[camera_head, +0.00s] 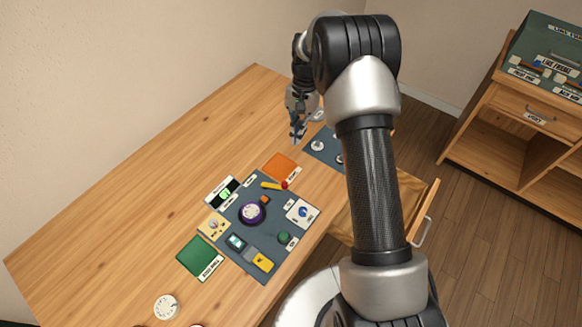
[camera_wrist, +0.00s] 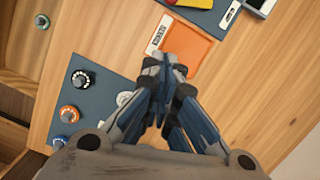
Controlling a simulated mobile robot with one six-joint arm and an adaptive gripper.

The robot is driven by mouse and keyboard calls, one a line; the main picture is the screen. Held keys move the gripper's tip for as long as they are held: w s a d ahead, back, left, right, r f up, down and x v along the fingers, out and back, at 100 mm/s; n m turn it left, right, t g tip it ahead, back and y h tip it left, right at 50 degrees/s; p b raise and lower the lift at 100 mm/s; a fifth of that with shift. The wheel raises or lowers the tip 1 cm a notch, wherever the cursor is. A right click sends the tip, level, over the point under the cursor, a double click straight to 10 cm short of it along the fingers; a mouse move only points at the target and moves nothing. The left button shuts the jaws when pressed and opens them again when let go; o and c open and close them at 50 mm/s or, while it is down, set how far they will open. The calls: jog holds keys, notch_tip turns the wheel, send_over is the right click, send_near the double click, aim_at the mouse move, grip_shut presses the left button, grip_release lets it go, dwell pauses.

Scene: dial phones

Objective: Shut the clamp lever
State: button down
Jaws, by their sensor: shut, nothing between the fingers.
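A yellow lever with a red knob (camera_head: 273,185), which looks like the clamp lever, lies across the top edge of the dark panel (camera_head: 262,270) in the head view. In the wrist view a red and yellow part of it (camera_wrist: 186,3) is cut off at the top edge. I cannot tell how far the lever is open. My gripper (camera_head: 297,137) is shut and empty above the table, beyond the orange pad and apart from the lever. Its closed fingertips (camera_wrist: 166,66) point toward the orange pad (camera_wrist: 190,50) in the wrist view.
The orange pad (camera_head: 281,166) lies between the dark panel and a second panel with knobs (camera_head: 320,148), partly hidden by my arm. A purple dial (camera_head: 252,212), a green pad (camera_head: 200,258) and an open drawer (camera_head: 411,205) are nearby.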

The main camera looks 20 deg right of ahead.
aim_at(274, 184)
jog(key=shift+w+f, duration=0.1)
jog(key=shift+f, duration=0.4)
jog(key=b+x, duration=0.3)
jog(key=x, duration=0.6)
jog(key=shift+f, duration=0.3)
jog(key=shift+s+a+f+b, duration=0.1)
jog(key=shift+s+a+b, duration=0.1)
jog(key=shift+s+a, duration=0.35)
jog(key=shift+s+a+f+b, duration=0.15)
jog(key=shift+s+a, duration=0.2)
jog(key=shift+s, duration=0.35)
jog(key=shift+s+a+r, duration=0.1)
jog(key=shift+s+a, duration=0.3)
jog(key=shift+s, duration=0.05)
